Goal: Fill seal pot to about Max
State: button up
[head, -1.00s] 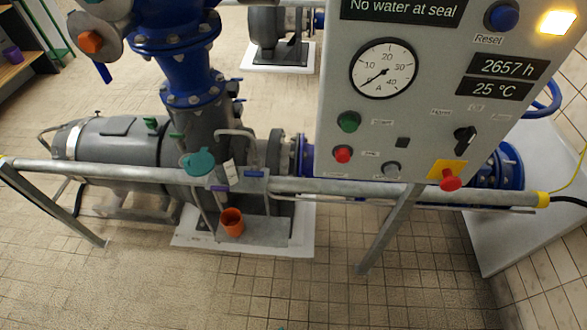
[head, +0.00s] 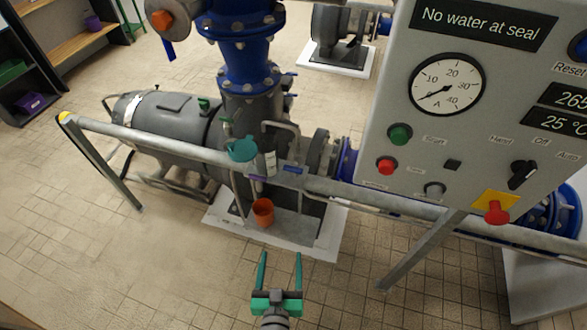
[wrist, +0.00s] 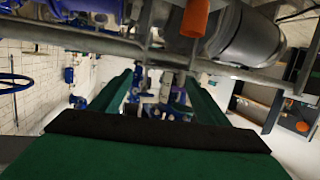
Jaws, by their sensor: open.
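The seal pot looks to be the small pot with the teal lid (head: 242,149) by the handrail, beside the grey pump; its water level cannot be read from here. An orange cup (head: 263,212) stands on the pump's base plate below it. It also shows in the wrist view (wrist: 195,18) at the top. A panel display (head: 484,24) reads "No water at seal". My gripper (head: 281,256) is open and empty, in front of the handrail and lower in the picture than the cup. Its green fingers show in the wrist view (wrist: 160,92), with nothing between them.
A galvanised handrail (head: 200,152) runs between me and the pump, with slanted legs. The control panel (head: 440,130) stands at the right, with a gauge, buttons and a red knob. Shelves (head: 30,80) are at the far left. The tiled floor in front is clear.

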jog(key=w+r+m+t+h, duration=0.15)
jog(key=w+r, duration=0.25)
jog(key=w, duration=0.6)
jog(key=m+h, duration=0.2)
jog(key=h, duration=0.1)
send_near(292, 171)
jog(key=shift+t, duration=0.25)
jog(key=x, duration=1)
jog(key=shift+w+d+f, duration=0.15)
jog(key=shift+w, duration=0.25)
jog(key=c, duration=1)
